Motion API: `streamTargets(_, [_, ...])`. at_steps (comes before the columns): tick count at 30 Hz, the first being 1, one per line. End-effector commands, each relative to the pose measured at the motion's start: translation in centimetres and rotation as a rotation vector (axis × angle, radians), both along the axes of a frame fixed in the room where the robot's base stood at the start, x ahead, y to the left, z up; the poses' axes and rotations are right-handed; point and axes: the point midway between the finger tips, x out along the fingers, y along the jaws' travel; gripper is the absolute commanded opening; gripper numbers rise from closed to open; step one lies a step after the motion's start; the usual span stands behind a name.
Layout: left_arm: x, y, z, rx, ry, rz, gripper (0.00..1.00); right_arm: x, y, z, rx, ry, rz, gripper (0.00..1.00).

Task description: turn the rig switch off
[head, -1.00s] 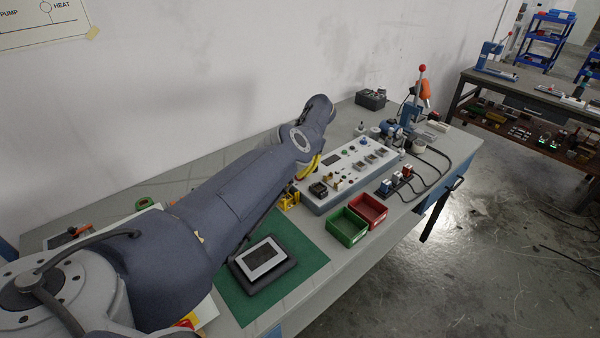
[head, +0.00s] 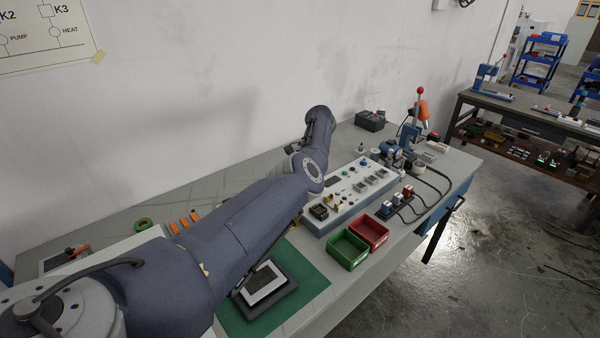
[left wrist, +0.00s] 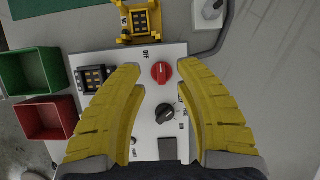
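The white control panel (head: 345,192) lies on the bench, partly behind my left arm in the head view. In the left wrist view its face (left wrist: 150,130) carries a red rotary knob (left wrist: 161,72) with an OFF label above it, and a black rotary knob (left wrist: 165,113) below it. The red knob's white pointer is nearly upright, tilted slightly. My left gripper (left wrist: 160,68) is open, its yellow fingers on either side of the knobs with clear gaps. The head view hides this gripper behind the arm. My right gripper is not in view.
A green bin (head: 347,250) and a red bin (head: 369,232) stand in front of the panel. A yellow fixture (left wrist: 140,20) sits just beyond the panel's end in the wrist view. A red-knobbed lever press (head: 412,130) stands further along the bench.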

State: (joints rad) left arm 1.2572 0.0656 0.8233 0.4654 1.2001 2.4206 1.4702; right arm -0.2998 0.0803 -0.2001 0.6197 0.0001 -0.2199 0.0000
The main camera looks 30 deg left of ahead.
Motion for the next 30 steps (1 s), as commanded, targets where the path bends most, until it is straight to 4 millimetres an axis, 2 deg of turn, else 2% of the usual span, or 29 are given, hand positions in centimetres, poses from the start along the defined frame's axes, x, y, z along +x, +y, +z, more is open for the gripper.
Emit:
streamTargets(6, [0.1,0.0,3.5,0.0,-0.004,0.002,0.34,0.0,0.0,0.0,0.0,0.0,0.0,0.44])
streamTargets(12, [0.1,0.0,5.4,-0.001,-0.002,0.0,0.34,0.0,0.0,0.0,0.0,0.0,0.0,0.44])
streamTargets(18, [0.0,0.0,6.0,-0.001,-0.002,0.0,0.34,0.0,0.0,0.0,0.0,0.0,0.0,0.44])
streamTargets(30, [0.0,0.0,6.1,-0.001,-0.002,0.0,0.34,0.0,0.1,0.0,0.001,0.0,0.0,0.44])
